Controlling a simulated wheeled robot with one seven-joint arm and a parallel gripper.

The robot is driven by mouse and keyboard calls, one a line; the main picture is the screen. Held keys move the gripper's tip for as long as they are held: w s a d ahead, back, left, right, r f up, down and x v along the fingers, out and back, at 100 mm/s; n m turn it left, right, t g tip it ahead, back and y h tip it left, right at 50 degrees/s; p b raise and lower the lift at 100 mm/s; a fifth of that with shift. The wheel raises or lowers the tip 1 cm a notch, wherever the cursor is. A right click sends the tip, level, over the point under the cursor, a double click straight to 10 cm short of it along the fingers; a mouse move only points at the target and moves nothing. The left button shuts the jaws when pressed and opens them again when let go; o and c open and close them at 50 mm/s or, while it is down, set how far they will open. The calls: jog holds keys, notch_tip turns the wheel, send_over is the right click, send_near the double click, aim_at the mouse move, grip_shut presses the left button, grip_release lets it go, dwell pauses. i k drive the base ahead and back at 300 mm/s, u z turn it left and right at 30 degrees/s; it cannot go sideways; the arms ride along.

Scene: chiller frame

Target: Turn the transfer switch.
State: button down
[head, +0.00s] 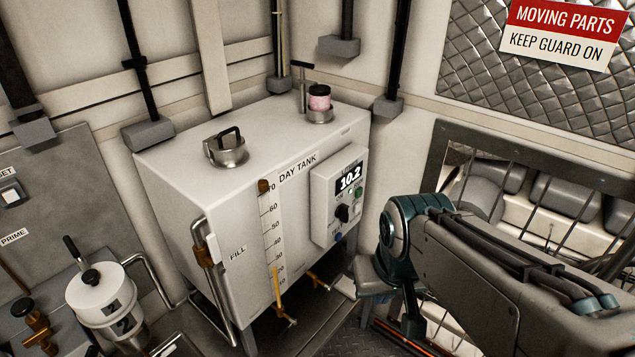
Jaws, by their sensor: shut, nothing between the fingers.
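A black rotary knob (342,213), which looks like the transfer switch, sits on a pale control box (322,206) on the front of the white day tank. Its small labels are too small to read, and I cannot tell its exact setting. My gripper (343,287) shows only in small part, below the control box and left of my arm's teal joint. It looks shut and empty, and it is apart from the knob. My arm hides part of the space right of the tank.
The day tank (200,185) has a level gauge and a side handle. A white canister (97,292) stands lower left. A barred opening (535,200) lies behind my arm.

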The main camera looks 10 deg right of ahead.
aim_at(343, 212)
jog(key=z, duration=0.2)
jog(key=k, duration=0.45)
jog(key=u, duration=0.85)
jog(key=i, duration=0.7)
jog(key=z, duration=1)
